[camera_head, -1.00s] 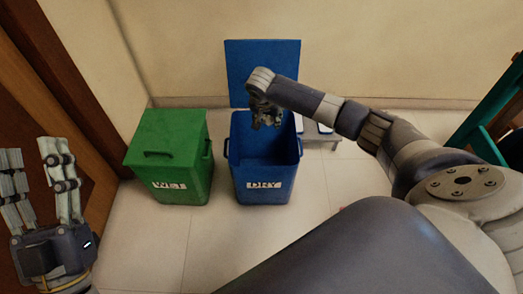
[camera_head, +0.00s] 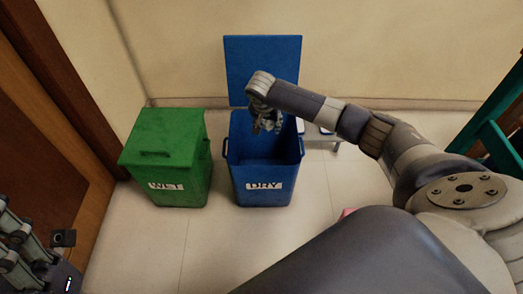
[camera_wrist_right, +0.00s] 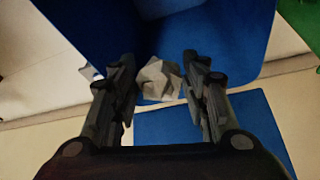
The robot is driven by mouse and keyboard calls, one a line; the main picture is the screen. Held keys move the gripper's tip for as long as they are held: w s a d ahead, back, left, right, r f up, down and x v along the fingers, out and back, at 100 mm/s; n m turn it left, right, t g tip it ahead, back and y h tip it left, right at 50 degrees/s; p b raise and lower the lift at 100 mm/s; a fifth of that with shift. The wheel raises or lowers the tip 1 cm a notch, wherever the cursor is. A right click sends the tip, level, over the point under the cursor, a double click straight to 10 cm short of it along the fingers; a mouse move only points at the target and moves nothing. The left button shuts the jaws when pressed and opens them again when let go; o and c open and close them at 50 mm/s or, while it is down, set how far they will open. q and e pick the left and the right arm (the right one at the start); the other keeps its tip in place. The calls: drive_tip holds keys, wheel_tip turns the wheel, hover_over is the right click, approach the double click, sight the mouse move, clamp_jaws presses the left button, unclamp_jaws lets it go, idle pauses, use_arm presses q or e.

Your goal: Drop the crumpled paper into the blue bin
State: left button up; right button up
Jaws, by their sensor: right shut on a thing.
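The blue bin (camera_head: 263,188), labelled DRY, stands on the floor with its lid (camera_head: 262,65) raised at the back. My right gripper (camera_head: 266,125) hangs over the bin's opening, towards its rear. In the right wrist view, the gripper (camera_wrist_right: 160,82) is shut on the pale grey crumpled paper (camera_wrist_right: 158,80), held between its fingertips. The paper is hard to make out in the head view. The bin (camera_wrist_right: 205,45) fills the top of the wrist view, and its lid (camera_wrist_right: 185,125) shows below. My left gripper (camera_head: 18,245) is partly cut off at the bottom left corner, its jaw opening unclear.
A green bin (camera_head: 168,165) labelled WET, its lid down, stands close left of the blue bin. A low pale stand (camera_head: 322,137) is behind right. A wooden door (camera_head: 40,150) is at left and green furniture (camera_head: 495,148) at right.

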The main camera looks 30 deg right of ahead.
idle(0.3)
drive_tip(key=o, duration=0.8)
drive_tip(key=shift+r, duration=0.1)
drive_tip(key=v, duration=1.1)
drive_tip(key=shift+s+a+r, duration=0.15)
drive_tip(key=shift+r, duration=0.2)
